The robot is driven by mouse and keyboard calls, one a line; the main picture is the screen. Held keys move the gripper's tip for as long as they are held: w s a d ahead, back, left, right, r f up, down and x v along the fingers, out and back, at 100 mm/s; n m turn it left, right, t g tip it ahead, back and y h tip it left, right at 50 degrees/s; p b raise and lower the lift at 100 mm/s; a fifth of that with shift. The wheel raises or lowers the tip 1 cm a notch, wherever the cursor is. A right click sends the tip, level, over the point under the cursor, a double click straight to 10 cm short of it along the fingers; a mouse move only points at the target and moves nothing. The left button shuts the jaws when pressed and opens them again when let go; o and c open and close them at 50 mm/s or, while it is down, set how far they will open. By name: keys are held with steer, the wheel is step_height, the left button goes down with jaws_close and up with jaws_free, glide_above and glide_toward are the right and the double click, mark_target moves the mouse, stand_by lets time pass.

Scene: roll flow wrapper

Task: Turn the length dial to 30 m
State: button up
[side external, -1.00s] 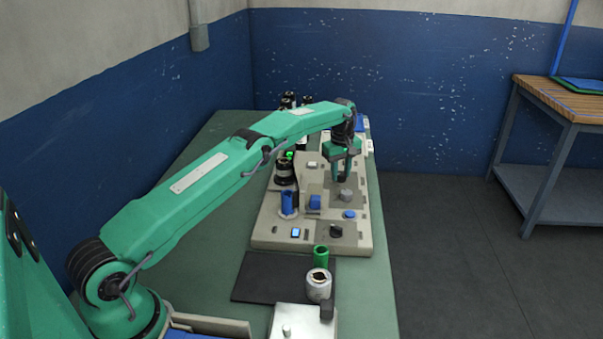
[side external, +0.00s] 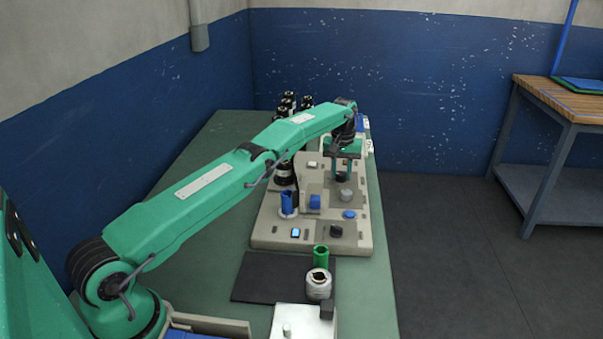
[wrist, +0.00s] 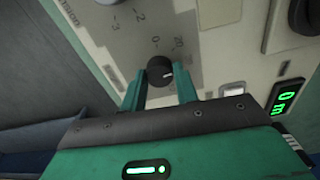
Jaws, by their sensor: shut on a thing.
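The length dial is a small black round knob (wrist: 160,70) with a white pointer mark, in the wrist view. The mark points to the right of the picture. The labels 0 and 20 are printed above it. My gripper (wrist: 161,82) has a green finger on each side of the knob and is shut on it. In the side view my gripper (side external: 346,172) is down over the machine panel with the dark knob (side external: 341,176) between its fingers. A green display (wrist: 287,100) right of the gripper in the wrist view reads 0 m.
A grey knob (side external: 345,194), a blue button (side external: 349,214) and another black knob (side external: 336,231) are on the panel nearer the camera. A green cylinder (side external: 321,256) and a metal cylinder (side external: 318,284) stand in front. Several black cylinders are behind my arm.

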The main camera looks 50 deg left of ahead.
steer(key=shift+s+a+f+m, duration=0.1)
steer(key=shift+s+a+m, duration=0.1)
steer(key=shift+m, duration=0.3)
steer(key=o, duration=0.9)
steer(key=shift+o, duration=0.4)
steer(key=shift+d, duration=0.1)
steer(key=shift+w+n, duration=0.1)
steer(key=shift+n, duration=0.3)
